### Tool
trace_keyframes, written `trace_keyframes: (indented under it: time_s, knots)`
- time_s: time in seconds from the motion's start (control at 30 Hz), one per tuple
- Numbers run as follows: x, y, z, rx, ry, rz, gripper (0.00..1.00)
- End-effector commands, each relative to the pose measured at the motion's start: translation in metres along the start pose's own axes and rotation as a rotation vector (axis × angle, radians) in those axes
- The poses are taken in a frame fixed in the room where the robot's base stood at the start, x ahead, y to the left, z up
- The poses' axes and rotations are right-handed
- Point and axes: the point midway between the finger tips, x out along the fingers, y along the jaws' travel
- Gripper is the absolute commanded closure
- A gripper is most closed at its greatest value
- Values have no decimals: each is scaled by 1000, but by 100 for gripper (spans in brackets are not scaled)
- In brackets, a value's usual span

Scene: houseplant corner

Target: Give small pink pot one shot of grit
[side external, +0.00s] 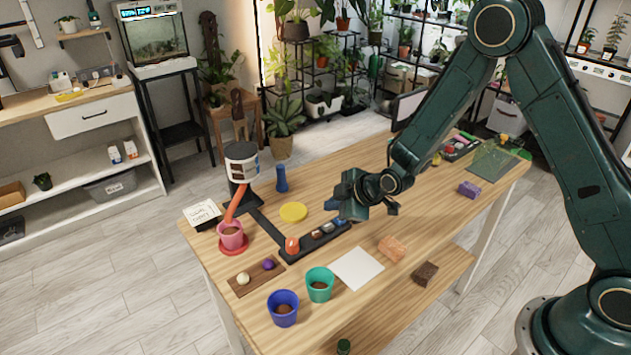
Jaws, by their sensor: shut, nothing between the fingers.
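The small pink pot (231,231) stands upright on a red saucer (234,250) at the left end of the wooden table. A white and dark drum-shaped dispenser (241,170) stands behind it, and its orange chute (236,203) slopes down to the pot's mouth. A dark strip (304,248) in front of the dispenser carries an orange piece (292,244) at its near end and several small pieces along it. My gripper (350,206) is shut and empty, above the table near the strip's far end. The pot's contents are hard to make out.
A yellow disc (293,212) and a blue upright piece (281,179) stand behind the strip. Blue (283,308) and teal (320,284) pots, a wooden board (256,277) with two balls, and a white sheet (357,268) lie in front.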

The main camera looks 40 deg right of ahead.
Motion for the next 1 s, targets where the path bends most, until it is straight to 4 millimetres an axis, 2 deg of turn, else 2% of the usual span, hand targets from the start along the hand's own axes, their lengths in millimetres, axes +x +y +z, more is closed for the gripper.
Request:
trace_keyframes:
  time_s: [0.4, 1.0]
  knots:
    - [21, -15, 15, -1, 0, -1, 100]
    - [22, -16, 16, 0, 1, 0, 100]
